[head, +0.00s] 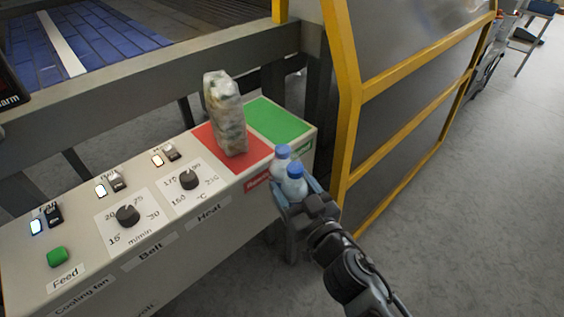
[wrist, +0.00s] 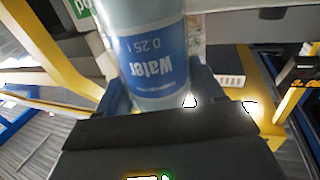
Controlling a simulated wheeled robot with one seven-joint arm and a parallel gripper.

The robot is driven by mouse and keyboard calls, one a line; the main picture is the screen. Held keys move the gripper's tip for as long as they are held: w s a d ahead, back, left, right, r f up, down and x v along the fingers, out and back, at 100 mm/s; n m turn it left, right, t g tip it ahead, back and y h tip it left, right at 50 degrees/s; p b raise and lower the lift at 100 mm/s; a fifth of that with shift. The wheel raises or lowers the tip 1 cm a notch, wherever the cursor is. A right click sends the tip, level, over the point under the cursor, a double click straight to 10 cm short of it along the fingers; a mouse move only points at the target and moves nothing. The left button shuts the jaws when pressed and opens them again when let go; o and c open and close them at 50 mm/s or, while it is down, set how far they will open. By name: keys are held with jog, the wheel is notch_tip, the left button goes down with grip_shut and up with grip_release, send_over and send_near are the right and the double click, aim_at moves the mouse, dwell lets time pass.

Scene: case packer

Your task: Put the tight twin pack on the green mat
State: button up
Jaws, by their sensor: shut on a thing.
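The tight twin pack (head: 290,176) is two clear water bottles with blue caps, side by side. My gripper (head: 297,198) is shut on it and holds it upright in front of the console's right end, apart from the mats. In the wrist view, one bottle with a blue "Water" label (wrist: 155,55) fills the space between the fingers of my gripper (wrist: 160,95); the other bottle cannot be made out there. The green mat (head: 280,121) lies bare on the console's far right corner, beyond the pack.
A tall crumpled, film-wrapped pack (head: 226,112) stands on the red mat (head: 258,150), just left of the green mat. The console (head: 75,235) carries knobs, switches and a green button. A yellow-framed guard (head: 400,77) rises close on the right.

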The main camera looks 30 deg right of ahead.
jog(key=shift+s+d+f, duration=0.15)
jog(key=shift+d+f, duration=0.05)
jog(key=shift+f, duration=0.5)
jog(key=shift+s+d+f, duration=0.1)
jog(key=shift+d+f, duration=0.05)
jog(key=shift+f, duration=0.5)
